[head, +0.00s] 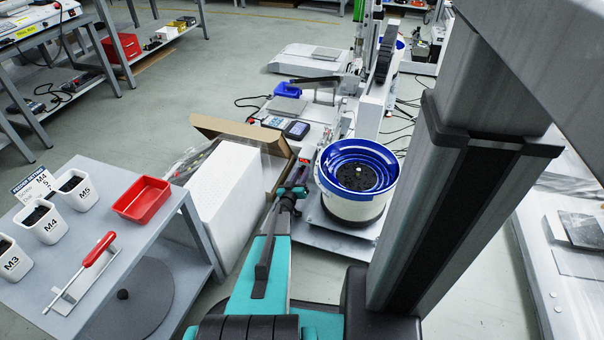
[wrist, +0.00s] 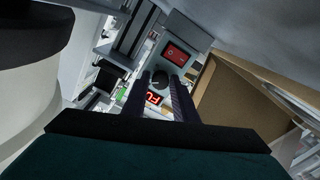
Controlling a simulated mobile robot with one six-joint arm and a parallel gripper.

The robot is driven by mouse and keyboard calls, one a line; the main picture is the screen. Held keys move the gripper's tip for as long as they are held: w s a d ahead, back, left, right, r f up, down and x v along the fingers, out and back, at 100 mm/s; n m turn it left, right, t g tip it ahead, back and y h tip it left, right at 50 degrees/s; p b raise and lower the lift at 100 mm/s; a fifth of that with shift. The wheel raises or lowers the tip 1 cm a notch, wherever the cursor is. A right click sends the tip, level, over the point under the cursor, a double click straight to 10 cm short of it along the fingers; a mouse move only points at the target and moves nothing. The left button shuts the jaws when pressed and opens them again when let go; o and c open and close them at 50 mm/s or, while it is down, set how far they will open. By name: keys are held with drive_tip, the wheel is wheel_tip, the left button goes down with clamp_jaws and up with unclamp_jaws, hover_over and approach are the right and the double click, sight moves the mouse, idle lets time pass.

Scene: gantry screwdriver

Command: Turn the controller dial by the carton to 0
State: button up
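The controller shows in the wrist view as a grey box with a red rocker switch (wrist: 175,56), a round black dial (wrist: 160,79) with a pale mark, and a lit red display (wrist: 153,99). The display is tilted and partly covered, so I cannot read it surely. My gripper (wrist: 160,76) has its two dark fingers apart, one on each side of the dial. I cannot tell whether they touch it. The open brown carton (wrist: 241,98) is to the right. In the head view my gripper (head: 296,184) is between the carton (head: 243,133) and the feeder; the dial cannot be made out there.
The blue and white bowl feeder (head: 340,203) stands close to the right of my gripper. A grey table (head: 125,250) with screw cups, a red tray (head: 142,198) and a red-handled tool (head: 98,250) is at left.

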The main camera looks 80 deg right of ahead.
clamp_jaws()
drive_tip(key=shift+d, duration=0.1)
drive_tip(key=shift+n+b, duration=0.3)
